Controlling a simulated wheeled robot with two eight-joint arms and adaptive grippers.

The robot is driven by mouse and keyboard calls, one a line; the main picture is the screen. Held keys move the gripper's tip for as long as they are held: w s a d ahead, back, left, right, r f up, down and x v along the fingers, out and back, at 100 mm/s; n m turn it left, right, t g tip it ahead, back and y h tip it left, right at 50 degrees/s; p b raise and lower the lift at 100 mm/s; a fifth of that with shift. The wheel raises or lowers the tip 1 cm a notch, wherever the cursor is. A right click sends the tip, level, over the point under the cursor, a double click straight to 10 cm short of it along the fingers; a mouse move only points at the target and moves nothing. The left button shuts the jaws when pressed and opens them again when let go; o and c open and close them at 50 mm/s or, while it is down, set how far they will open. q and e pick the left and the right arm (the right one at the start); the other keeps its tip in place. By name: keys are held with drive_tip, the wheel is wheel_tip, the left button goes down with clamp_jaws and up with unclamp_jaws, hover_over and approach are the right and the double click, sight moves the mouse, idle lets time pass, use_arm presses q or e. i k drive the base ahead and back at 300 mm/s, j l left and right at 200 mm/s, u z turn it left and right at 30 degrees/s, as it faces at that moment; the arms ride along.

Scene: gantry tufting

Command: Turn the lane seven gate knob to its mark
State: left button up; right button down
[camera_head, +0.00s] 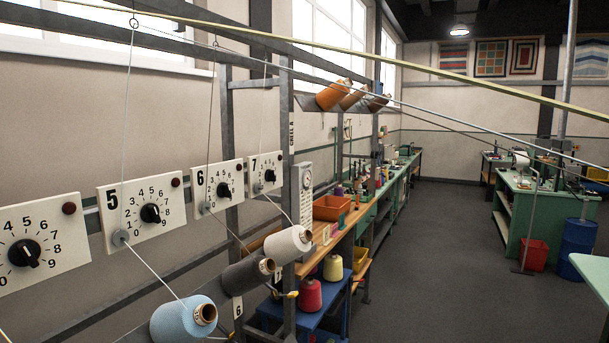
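The lane seven panel (261,183) is a white plate with a printed 7, fixed to the grey gantry rail at the right end of a row of similar plates. Its black gate knob (270,175) sits on the plate among small dial digits. The knob's pointer direction and any mark on the dial are too small to tell. A grey round disc (258,188) is at the plate's lower left, with a thread at it. A dark red round spot is at its upper right. Neither of my grippers is in view, and nothing touches the knob.
The lane six (217,188) and lane five (141,213) panels stand nearer. White (287,245), dark grey (244,276) and light blue (180,321) yarn cones jut out below. Threads and gantry bars cross the space. The grey floor (430,260) is open at right.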

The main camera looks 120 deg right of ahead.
sight(269, 175)
drive_tip(key=z, duration=3.7)
drive_tip(key=i+l+z, duration=0.1)
drive_tip(key=z, duration=0.2)
drive_tip(key=i, duration=0.05)
